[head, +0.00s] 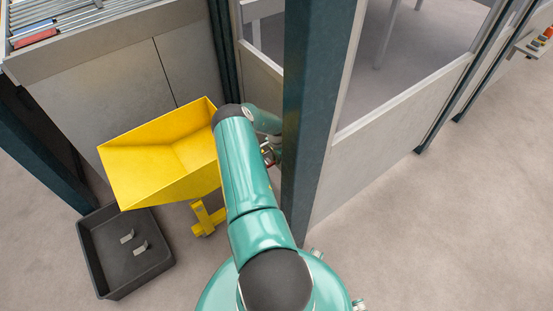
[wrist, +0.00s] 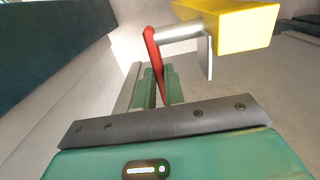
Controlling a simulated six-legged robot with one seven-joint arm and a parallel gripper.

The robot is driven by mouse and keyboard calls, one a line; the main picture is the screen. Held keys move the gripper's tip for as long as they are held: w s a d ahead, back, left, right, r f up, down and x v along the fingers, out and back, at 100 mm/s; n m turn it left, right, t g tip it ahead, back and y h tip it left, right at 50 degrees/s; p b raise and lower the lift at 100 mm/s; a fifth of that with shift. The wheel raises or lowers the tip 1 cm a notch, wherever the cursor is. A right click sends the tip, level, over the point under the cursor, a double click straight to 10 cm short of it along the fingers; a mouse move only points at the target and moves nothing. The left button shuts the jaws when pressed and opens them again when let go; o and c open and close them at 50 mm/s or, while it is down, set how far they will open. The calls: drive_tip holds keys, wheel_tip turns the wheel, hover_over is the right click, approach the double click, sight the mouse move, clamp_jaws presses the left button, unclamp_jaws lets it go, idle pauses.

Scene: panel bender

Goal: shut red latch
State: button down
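The red latch (wrist: 153,50) is a slim red bar in the wrist view, joined at its top to a silver cylinder (wrist: 180,32) beside a yellow body (wrist: 240,25). Its lower end lies between the two green fingers of my gripper (wrist: 160,92). The fingers are close together, with the bar filling the narrow gap. In the head view only a small red bit shows near the arm's far end (head: 268,153); the gripper is mostly hidden there by my arm and a post.
A dark green post (head: 315,110) stands close right of my arm. A yellow hopper (head: 160,155) is on the left, with a dark tray (head: 85,245) holding two small grey pieces on the floor.

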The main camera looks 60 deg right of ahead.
drive_tip(key=shift+r, duration=0.15)
drive_tip(key=h, duration=0.1)
drive_tip(key=g+h, duration=0.1)
drive_tip(key=a+r+h, duration=0.1)
drive_tip(key=shift+w+g, duration=0.25)
drive_tip(key=shift+g, duration=0.05)
drive_tip(key=shift+w+a+r+g+h, duration=0.15)
drive_tip(key=shift+g+h, duration=0.15)
drive_tip(key=shift+h, duration=0.3)
drive_tip(key=shift+a+r+g+h, duration=0.15)
drive_tip(key=shift+g+h, duration=0.15)
drive_tip(key=shift+h, duration=0.3)
drive_tip(key=c, duration=1.5)
unclamp_jaws()
